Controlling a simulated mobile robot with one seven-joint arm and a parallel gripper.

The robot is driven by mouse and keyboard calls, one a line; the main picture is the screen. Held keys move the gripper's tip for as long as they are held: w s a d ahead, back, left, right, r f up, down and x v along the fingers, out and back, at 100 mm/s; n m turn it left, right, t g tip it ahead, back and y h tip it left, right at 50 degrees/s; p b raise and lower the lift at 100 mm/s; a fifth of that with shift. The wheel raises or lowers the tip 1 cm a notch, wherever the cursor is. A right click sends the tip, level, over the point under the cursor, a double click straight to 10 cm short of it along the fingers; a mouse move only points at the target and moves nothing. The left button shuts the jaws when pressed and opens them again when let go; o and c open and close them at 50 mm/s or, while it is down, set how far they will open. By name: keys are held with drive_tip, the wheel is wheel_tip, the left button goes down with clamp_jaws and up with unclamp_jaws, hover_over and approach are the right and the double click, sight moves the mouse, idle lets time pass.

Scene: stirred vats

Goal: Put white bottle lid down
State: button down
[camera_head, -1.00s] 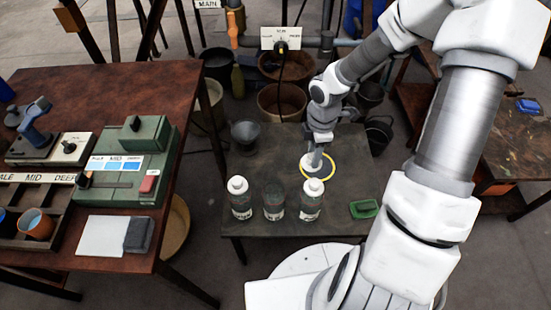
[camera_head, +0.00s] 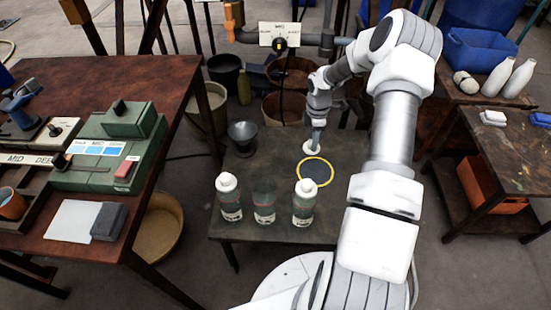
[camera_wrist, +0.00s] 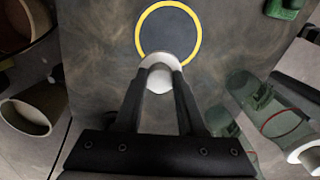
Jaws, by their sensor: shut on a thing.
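My gripper (camera_wrist: 160,84) is shut on the white bottle lid (camera_wrist: 161,72), which sits between the fingertips. In the head view the lid (camera_head: 313,150) appears by the far edge of a yellow ring (camera_head: 332,172) marked on the dark table. In the wrist view the lid overlaps the lower edge of the ring (camera_wrist: 138,33). I cannot tell its exact height above the table. Three clear bottles stand in a row nearer the camera: the left (camera_head: 229,204) and right (camera_head: 303,207) have white caps, and the middle one (camera_head: 264,205) has no white cap.
A grey metal bucket (camera_head: 243,136) stands left of the ring. A green object (camera_wrist: 284,8) lies on the table in the wrist view; my arm hides it in the head view. A wooden bench (camera_head: 150,85) with a green control box (camera_head: 103,150) is at the left.

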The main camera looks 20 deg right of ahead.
drive_tip(key=w+a+f+b, duration=0.2)
drive_tip(key=w+a+f, duration=0.1)
drive_tip(key=w+a, duration=0.1)
drive_tip(key=w+a+f+b, duration=0.2)
drive_tip(key=w+a+f, duration=0.1)
drive_tip(key=w+f, duration=0.1)
drive_tip(key=shift+w+a, duration=0.15)
drive_tip(key=shift+a, duration=0.25)
drive_tip(key=shift+f+b, duration=0.8)
drive_tip(key=shift+f, duration=1.2)
drive_tip(key=shift+f, duration=0.1)
drive_tip(key=shift+f, duration=0.15)
drive_tip(key=c, duration=0.5)
unclamp_jaws()
drive_tip(key=shift+r, duration=0.2)
